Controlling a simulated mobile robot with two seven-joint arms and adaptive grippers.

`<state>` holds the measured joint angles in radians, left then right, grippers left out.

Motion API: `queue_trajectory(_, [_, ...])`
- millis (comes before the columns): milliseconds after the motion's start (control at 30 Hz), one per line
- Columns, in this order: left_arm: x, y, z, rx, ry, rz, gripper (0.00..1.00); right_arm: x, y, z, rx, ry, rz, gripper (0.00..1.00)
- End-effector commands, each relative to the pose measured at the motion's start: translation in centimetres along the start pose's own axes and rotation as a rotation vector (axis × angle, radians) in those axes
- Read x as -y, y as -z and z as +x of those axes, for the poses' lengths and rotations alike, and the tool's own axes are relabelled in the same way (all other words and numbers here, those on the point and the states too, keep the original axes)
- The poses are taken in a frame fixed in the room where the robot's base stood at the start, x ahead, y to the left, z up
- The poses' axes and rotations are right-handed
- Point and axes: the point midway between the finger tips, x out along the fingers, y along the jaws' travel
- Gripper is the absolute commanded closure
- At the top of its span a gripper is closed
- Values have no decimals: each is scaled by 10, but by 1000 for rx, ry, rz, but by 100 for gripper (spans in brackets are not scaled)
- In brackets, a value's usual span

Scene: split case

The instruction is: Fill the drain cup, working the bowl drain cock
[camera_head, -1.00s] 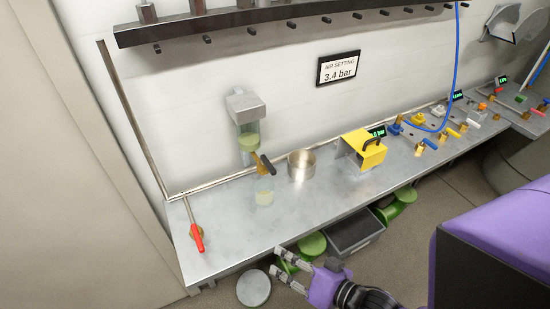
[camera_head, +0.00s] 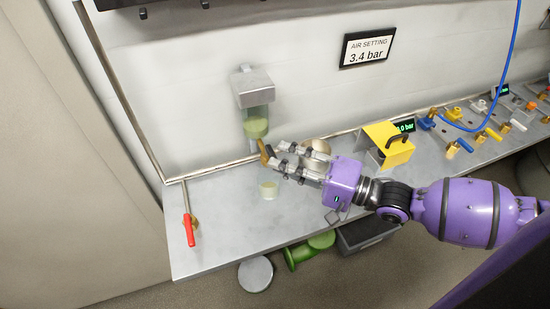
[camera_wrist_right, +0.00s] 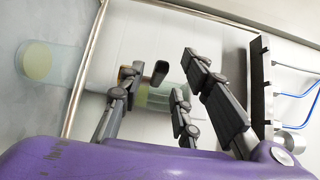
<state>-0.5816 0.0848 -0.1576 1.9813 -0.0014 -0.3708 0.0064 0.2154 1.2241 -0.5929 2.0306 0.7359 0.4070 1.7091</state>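The bowl (camera_head: 256,122), clear with pale green liquid low in it, hangs under a grey metal head on the wall. The brass drain cock (camera_head: 264,152) is below it; its dark handle end (camera_wrist_right: 160,72) shows in the right wrist view. The clear drain cup (camera_head: 269,190) stands on the bench under the cock, with pale liquid in it; it also shows in the wrist view (camera_wrist_right: 38,62). My right gripper (camera_head: 276,157) is at the cock. Its fingers are spread around the handle end, with visible gaps. My left gripper is out of view.
A red-handled valve (camera_head: 189,229) is at the bench's left end. A metal pot (camera_head: 317,147) stands behind my right gripper, partly hidden. A yellow box (camera_head: 388,143) is to the right. The bench (camera_head: 225,225) is clear in front of the cup.

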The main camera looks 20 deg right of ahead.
Motion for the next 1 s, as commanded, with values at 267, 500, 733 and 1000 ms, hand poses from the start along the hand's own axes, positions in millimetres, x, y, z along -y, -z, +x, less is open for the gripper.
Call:
queue_trajectory(267, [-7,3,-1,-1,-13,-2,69,1,0,28,0,0,-4,69])
queue_trajectory(500, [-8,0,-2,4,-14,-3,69,0,0,30,0,-2,-3,69])
queue_trajectory(733, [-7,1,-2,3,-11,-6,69,0,0,30,0,-2,-3,94])
queue_trajectory(1000, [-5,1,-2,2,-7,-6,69,-1,0,30,-1,-2,-2,100])
